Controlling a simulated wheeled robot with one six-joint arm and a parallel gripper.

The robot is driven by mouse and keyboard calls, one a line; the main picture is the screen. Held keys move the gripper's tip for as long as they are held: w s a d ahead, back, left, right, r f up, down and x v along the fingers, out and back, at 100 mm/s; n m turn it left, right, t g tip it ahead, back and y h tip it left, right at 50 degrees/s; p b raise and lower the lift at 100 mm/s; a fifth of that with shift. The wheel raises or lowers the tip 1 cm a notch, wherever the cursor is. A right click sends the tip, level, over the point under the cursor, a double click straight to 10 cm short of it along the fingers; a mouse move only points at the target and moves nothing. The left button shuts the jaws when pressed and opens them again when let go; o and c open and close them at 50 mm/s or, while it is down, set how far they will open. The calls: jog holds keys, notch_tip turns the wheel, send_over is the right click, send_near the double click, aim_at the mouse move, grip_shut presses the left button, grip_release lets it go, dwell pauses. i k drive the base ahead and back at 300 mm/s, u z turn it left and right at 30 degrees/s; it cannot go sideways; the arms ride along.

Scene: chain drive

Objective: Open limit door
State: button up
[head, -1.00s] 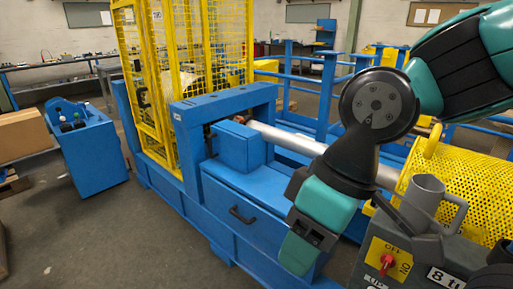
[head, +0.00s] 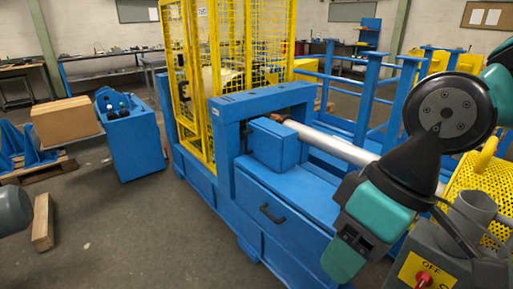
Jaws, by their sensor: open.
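No door is marked as the limit door, so I cannot tell which it is. A blue machine (head: 285,100) stands in the middle. Its front has a blue panel (head: 245,215) with a black bar handle (head: 271,214); the panel looks closed. A tall yellow mesh guard (head: 203,95) with framed panels stands at the machine's left part; I cannot tell if a panel is unlatched. My teal and black arm crosses the right side, in front of the machine's right end. My gripper's fingers do not show.
A grey control box (head: 399,285) with a red OFF switch (head: 423,279) is at the lower right, beside a yellow perforated cover (head: 478,182). A blue cart (head: 132,145) and cardboard box (head: 66,122) stand left. Grey floor is free in front of the machine.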

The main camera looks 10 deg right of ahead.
aim_at(266, 146)
jog(key=u, duration=0.7)
jog(key=i, duration=1.6)
jog(key=z, duration=0.85)
